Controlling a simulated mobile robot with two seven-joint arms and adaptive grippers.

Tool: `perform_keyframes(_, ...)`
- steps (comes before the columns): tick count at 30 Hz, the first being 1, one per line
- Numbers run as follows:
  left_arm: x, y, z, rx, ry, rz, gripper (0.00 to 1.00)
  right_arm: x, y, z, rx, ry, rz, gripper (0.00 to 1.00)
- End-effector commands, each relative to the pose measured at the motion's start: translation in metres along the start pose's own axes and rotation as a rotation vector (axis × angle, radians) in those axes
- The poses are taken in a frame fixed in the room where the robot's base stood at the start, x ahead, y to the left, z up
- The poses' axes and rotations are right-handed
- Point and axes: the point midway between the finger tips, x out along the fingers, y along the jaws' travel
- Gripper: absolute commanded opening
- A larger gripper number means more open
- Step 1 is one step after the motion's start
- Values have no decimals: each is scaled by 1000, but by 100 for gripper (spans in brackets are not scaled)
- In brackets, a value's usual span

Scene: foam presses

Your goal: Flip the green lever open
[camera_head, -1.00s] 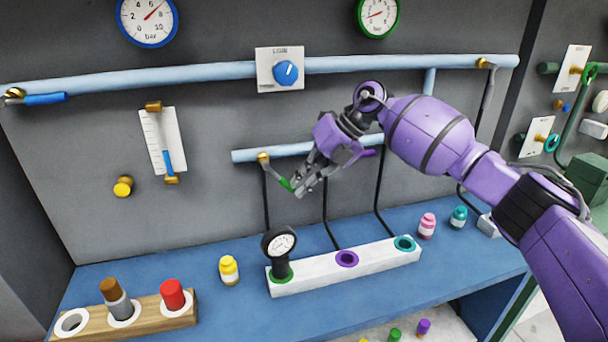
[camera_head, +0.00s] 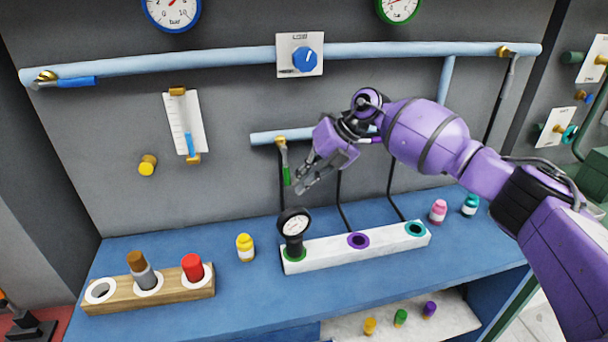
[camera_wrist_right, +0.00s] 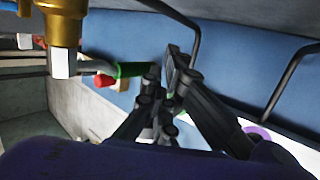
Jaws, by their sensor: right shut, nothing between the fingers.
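The green lever (camera_head: 286,175) hangs almost straight down from a brass valve (camera_head: 281,141) at the left end of the short light-blue pipe. In the right wrist view the green handle (camera_wrist_right: 131,70) lies just left of my fingertips, with the brass valve body (camera_wrist_right: 63,25) at the upper left. My right gripper (camera_head: 301,187) is shut and empty, just right of the lever's lower end. It also shows in the right wrist view (camera_wrist_right: 172,85). I cannot tell whether the fingers touch the lever. My left gripper is not in view.
Below stands a black gauge (camera_head: 294,228) in a white holder (camera_head: 330,248) on the blue bench (camera_head: 250,290). A yellow bottle (camera_head: 245,248) and a wooden rack (camera_head: 190,292) are left of it. Dark thin pipes run down right of the lever. A blue dial (camera_head: 304,58) sits above.

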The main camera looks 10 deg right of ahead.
Motion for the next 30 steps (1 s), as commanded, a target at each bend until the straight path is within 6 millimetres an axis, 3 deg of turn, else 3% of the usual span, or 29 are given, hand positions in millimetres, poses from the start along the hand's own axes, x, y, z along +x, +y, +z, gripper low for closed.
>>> perform_keyframes(19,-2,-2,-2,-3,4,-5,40,-3,0,0,0,0,0,0)
perform_keyframes(23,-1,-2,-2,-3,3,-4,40,-21,0,1,-1,-3,-1,0)
perform_keyframes(30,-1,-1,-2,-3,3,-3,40,-73,0,1,0,-4,-1,0)
